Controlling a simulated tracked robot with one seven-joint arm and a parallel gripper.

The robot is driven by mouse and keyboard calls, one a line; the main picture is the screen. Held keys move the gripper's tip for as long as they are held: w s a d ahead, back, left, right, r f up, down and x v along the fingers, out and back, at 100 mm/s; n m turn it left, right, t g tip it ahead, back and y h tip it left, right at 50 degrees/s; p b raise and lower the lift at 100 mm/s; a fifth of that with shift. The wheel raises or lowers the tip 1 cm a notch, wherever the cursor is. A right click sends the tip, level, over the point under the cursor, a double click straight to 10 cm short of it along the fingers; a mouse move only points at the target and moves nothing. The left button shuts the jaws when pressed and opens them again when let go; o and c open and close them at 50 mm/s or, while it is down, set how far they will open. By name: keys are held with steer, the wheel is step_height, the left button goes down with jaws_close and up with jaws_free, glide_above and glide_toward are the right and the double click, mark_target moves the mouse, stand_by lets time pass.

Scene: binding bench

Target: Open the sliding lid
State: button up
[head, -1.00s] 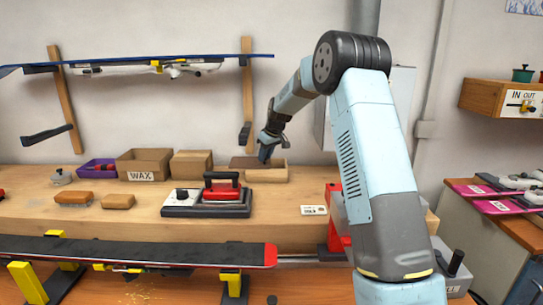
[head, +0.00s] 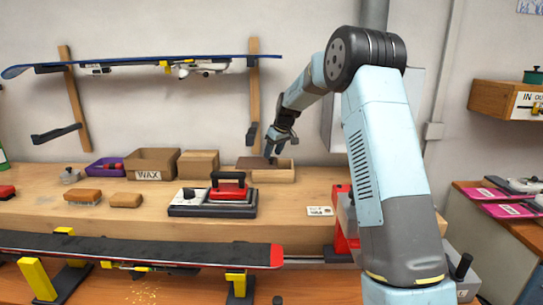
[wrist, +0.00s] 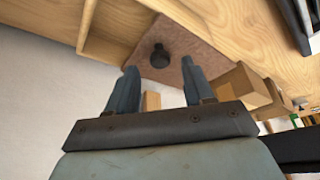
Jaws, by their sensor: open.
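The wooden box (head: 287,177) stands at the back of the bench. Its brown sliding lid (head: 246,163) covers the left part, and the right part is uncovered. My gripper (head: 272,151) is above the box at the lid's right side. In the wrist view my gripper (wrist: 158,72) is open and empty, its fingers apart on either side of the knob's line, with the knob just beyond the tips.
A cardboard box (head: 199,164) and a WAX box (head: 152,163) stand left of the lidded box. A ski (head: 140,251) lies along the front. The bench right of the lidded box is mostly clear.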

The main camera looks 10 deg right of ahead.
steer(key=v, duration=1.1)
steer(key=shift+r, duration=0.25)
steer(key=shift+s+d, duration=0.1)
steer(key=shift+d, duration=0.05)
steer(key=shift+c, duration=0.5)
